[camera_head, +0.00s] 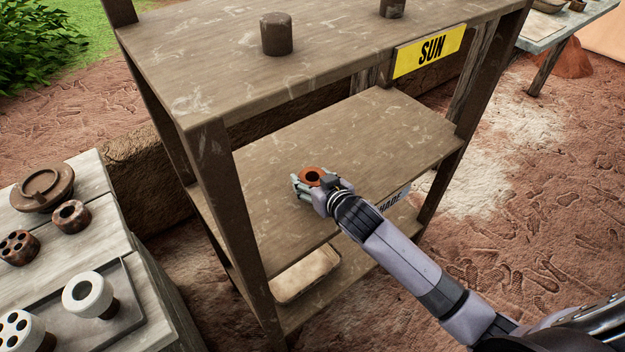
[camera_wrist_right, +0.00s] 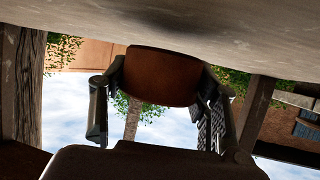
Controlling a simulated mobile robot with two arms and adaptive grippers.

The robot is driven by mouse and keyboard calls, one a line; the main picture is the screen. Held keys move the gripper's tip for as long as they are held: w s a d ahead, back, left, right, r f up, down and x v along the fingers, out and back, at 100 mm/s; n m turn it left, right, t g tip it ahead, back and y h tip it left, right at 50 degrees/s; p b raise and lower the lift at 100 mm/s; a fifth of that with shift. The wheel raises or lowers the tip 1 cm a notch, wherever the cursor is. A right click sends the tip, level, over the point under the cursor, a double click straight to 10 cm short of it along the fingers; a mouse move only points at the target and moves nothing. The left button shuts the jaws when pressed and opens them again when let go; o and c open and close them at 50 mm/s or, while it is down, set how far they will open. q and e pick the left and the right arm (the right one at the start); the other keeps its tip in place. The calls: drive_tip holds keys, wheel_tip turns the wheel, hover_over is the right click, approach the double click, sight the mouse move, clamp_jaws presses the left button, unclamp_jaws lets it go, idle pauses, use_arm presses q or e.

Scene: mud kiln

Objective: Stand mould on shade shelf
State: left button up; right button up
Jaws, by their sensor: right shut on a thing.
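My right gripper (camera_head: 314,188) is at the middle shelf of the wooden rack and is shut on a reddish-brown, ring-topped mould (camera_head: 313,174). In the right wrist view the mould (camera_wrist_right: 162,76) sits between the two fingers. The shade shelf (camera_head: 370,135) is the middle board; its label (camera_head: 395,199) is partly hidden by my right arm. The mould is over the left front part of this shelf. I cannot tell whether its base touches the board. My left gripper is not in view.
The upper shelf (camera_head: 330,30), with a yellow SUN sign (camera_head: 430,50), carries a dark cylinder (camera_head: 277,34) and another piece. Rack posts (camera_head: 232,220) flank the opening. A table (camera_head: 100,190) at left holds several clay pieces.

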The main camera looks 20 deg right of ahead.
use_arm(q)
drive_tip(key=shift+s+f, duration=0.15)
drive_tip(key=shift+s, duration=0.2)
use_arm(e)
drive_tip(key=shift+f, duration=0.35)
drive_tip(key=shift+f, duration=0.2)
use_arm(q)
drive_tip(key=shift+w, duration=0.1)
use_arm(e)
drive_tip(key=o, duration=1.5)
drive_tip(key=shift+c, duration=0.2)
drive_tip(key=shift+r, duration=0.25)
drive_tip(key=v, duration=1.2)
drive_tip(key=shift+s+r+p, duration=0.1)
drive_tip(key=shift+r+p, duration=0.2)
drive_tip(key=shift+r, duration=0.05)
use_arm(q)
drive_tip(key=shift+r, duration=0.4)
